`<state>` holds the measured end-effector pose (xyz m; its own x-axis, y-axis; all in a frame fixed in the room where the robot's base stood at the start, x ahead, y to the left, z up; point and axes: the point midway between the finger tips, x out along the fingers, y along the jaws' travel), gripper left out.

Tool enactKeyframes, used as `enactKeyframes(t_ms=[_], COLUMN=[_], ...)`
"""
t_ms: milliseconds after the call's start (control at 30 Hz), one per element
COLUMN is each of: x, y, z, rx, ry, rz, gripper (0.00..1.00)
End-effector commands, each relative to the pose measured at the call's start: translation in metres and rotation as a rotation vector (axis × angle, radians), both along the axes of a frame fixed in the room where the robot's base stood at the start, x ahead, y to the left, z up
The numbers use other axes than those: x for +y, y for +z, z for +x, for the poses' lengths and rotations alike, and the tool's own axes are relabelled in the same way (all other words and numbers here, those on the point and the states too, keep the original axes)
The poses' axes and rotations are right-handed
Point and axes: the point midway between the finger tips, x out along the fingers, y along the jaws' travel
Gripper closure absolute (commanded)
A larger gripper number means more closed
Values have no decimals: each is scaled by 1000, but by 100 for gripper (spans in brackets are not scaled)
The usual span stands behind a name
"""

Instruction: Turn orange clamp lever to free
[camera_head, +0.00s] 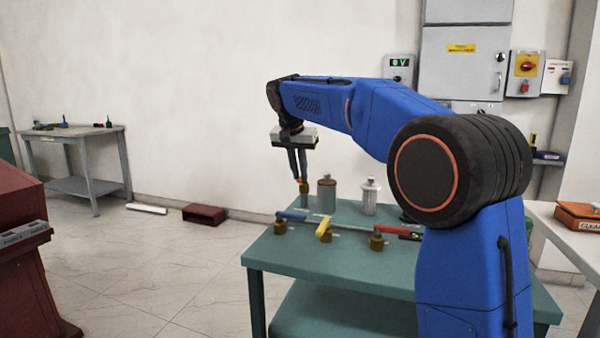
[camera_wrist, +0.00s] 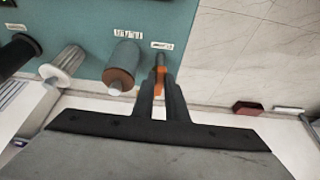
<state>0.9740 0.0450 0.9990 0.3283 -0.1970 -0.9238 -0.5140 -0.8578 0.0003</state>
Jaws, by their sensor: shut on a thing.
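The orange clamp lever (camera_wrist: 160,72) shows as a small orange piece between my fingers in the wrist view. My gripper (camera_wrist: 161,90) points at it and is shut on it, and the fingers hide much of it. In the head view my gripper (camera_head: 301,179) hangs fingers down at the back left of the green table (camera_head: 285,257). Its tips meet a small brass-and-orange piece on a grey post there. The lever's exact angle cannot be told.
A brown-grey cylinder (camera_head: 326,195) and a pale ribbed insulator (camera_head: 370,197) stand close to the right of my gripper. In front lie a blue handle (camera_head: 291,215), a yellow handle (camera_head: 323,228) and a red handle (camera_head: 396,231) beside brass fittings. The table's front left is clear.

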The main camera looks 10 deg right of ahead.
Motion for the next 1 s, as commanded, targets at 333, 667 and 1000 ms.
enactKeyframes(t_ms=[333,667,1000], x=[0,1,12], y=[0,4,55], z=[0,-1,-19], rx=[0,-2,-3], ry=[0,2,2], rz=[1,1,2], gripper=[69,69,69])
